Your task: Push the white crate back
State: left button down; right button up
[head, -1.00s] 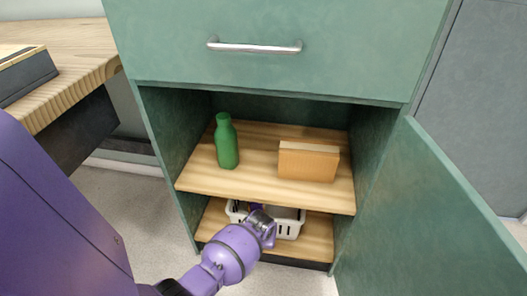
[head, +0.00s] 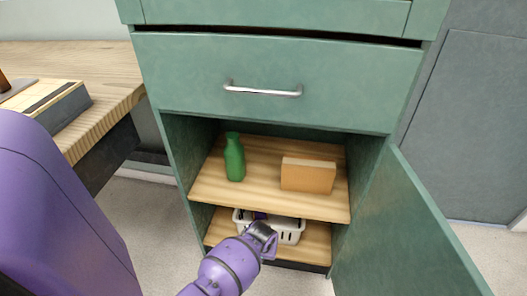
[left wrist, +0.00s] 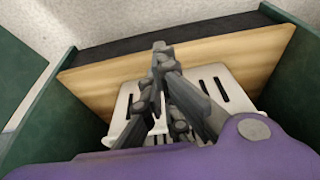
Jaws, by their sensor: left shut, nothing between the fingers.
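The white crate (head: 290,236) stands on the bottom shelf of the green cabinet, under the middle shelf. It has slots in its side and holds a few items, one purple, hard to make out. In the left wrist view the crate's slotted white wall (left wrist: 216,74) shows behind the fingers. My left gripper (head: 270,236) is shut and empty, in front of the crate's near side. In the left wrist view its fingers (left wrist: 160,52) overlap the crate; I cannot tell whether they touch it. My left arm hides part of the crate. My right gripper is not in view.
The middle shelf (head: 265,200) above bears a green bottle (head: 235,160) and an orange-brown box (head: 308,176). The cabinet door (head: 400,235) stands open at the right. A closed drawer (head: 190,75) is above. A wooden desk (head: 115,85) stands at the left.

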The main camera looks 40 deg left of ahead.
pick_arm(q)
jog(key=s+d+f+n+t+h, duration=0.1)
jog(key=d+f+n+t+h, duration=0.15)
jog(key=d+n, duration=0.9)
jog(key=s+a+r+n+t+y, duration=0.1)
jog(key=s+a+n+y, duration=0.3)
jog(key=n, duration=0.8)
jog(key=s+a+r+n+t+y, duration=0.1)
jog(key=a+n, duration=0.6)
jog(key=n, duration=0.5)
jog(key=shift+w+a+f+b, duration=0.85)
jog(key=shift+w+f+b, duration=0.3)
jog(key=shift+w, duration=0.55)
jog(key=shift+w+a+f+b, duration=0.95)
jog(key=shift+w+f, duration=0.25)
jog(key=shift+w, duration=0.5)
jog(key=shift+w+a+f+b, duration=0.8)
jog(key=shift+w+f+b, duration=0.35)
jog(key=shift+w, duration=0.55)
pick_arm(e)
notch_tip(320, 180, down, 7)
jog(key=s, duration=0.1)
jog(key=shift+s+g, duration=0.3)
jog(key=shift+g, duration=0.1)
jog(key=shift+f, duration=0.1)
